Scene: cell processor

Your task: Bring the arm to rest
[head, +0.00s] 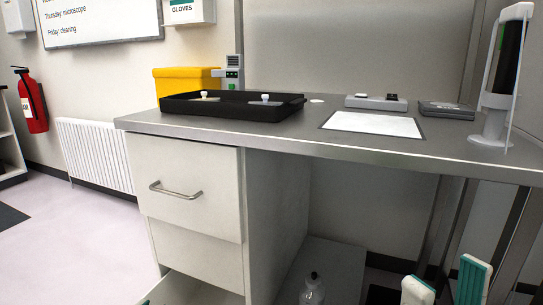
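My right gripper (446,284) shows at the bottom right, below the front edge of the bench. Its two pale fingers with teal pads stand apart, with nothing visible between them. The rest of that gripper and its arm are cut off by the bottom of the picture. A tiny teal sliver at the bottom edge, by the open lower drawer, may be a fingertip of my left gripper (145,302). It is too little to show whether that gripper is open or shut.
The grey bench (300,139) bears a black tray (225,111), a white sheet (372,124), flat devices and a white stand (490,128) near the right end. A lower drawer (185,290) is pulled out. A clear bottle (313,291) stands below the bench.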

